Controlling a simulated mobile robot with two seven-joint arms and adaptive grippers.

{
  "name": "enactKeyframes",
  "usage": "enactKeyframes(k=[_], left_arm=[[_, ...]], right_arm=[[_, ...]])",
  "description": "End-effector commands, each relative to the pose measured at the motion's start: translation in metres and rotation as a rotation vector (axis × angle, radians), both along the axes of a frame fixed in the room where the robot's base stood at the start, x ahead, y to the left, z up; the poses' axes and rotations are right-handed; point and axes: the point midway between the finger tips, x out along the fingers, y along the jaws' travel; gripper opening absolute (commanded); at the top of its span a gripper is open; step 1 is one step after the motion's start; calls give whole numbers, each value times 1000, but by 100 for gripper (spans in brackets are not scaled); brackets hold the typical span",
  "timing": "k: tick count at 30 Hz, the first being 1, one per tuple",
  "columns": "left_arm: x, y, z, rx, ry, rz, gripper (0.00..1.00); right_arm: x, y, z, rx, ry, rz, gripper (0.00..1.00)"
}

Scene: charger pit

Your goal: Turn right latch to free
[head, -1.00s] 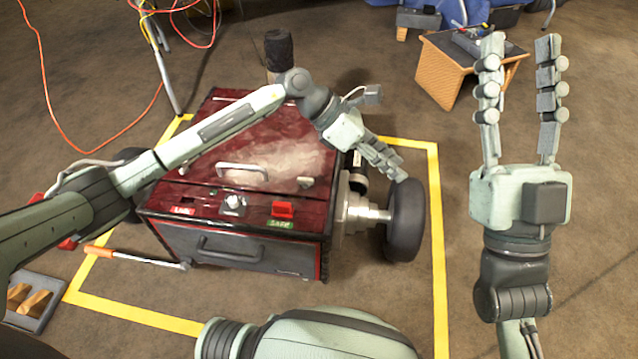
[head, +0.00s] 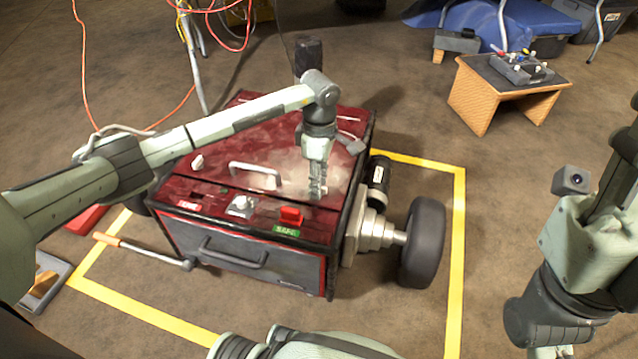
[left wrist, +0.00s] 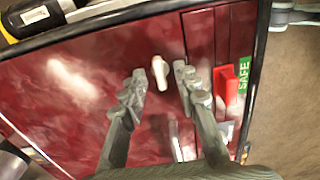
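The dark red machine box (head: 225,130) stands on the floor with its lid facing up. The right latch, a small white tab (left wrist: 160,72), shows on the red lid in the left wrist view. My left gripper (left wrist: 160,78) is open above the lid, its two fingers on either side of the latch with gaps. In the head view my left gripper (head: 318,188) points down at the lid's front right and hides the right latch. The left latch (head: 197,162) is visible on the lid. My right gripper (head: 625,165) is partly cut off at the right edge.
A lid handle (head: 256,175), metal knob (head: 240,205) and red switch (head: 291,215) beside a green SAFE label (head: 286,231) are close to my left gripper. A wheel (head: 424,242) sticks out to the right. A small wooden table (head: 484,98) stands at the back right.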

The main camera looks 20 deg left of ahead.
Motion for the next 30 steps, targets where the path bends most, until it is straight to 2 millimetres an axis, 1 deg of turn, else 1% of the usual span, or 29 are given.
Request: enactKeyframes(k=[8,11,15,16,24,30], left_arm=[[0,0,-3,-2,0,0,30],[0,-1,-3,-2,0,0,20],[0,-1,-3,-2,0,0,3],[0,-1,-3,-2,0,0,0],[0,-1,-2,-2,0,2,0],[0,0,-2,0,0,42,0]], right_arm=[[0,0,1,-1,-3,0,40],[0,0,1,-1,-3,0,40],[0,0,1,-1,-3,0,40],[0,0,1,-1,-3,0,40],[0,0,1,-1,-3,0,40],[0,0,3,-1,-3,0,40]])
